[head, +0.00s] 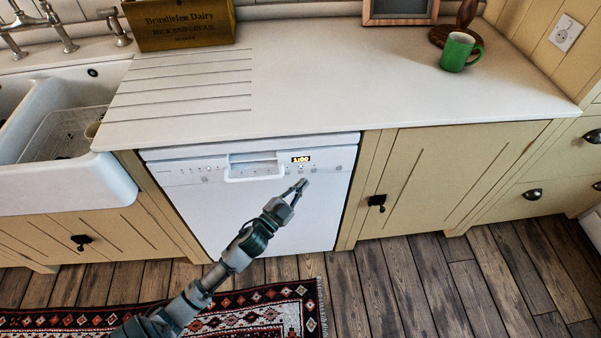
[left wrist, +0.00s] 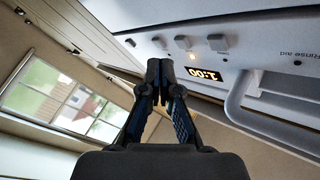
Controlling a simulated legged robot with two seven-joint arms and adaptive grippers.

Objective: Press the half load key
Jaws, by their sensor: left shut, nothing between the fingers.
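The white dishwasher (head: 190,195) is set under the worktop, its door shut. Its control panel has a lit display (head: 300,159) reading about 1:00, also seen in the left wrist view (left wrist: 205,75). Several small grey keys (left wrist: 183,42) sit in a row beside the display there, with a small orange light near one. I cannot read which is the half load key. My left gripper (head: 303,183) is shut and empty, just below the panel's right part; in the left wrist view its fingertips (left wrist: 159,68) point towards the panel, apparently apart from the keys. My right gripper is not in view.
The dishwasher's handle (head: 255,173) sticks out left of the display. The worktop (head: 330,75) overhangs the panel; a green mug (head: 458,53) stands on it. A cupboard knob (head: 377,202) projects at the right. A patterned rug (head: 270,312) lies on the floor.

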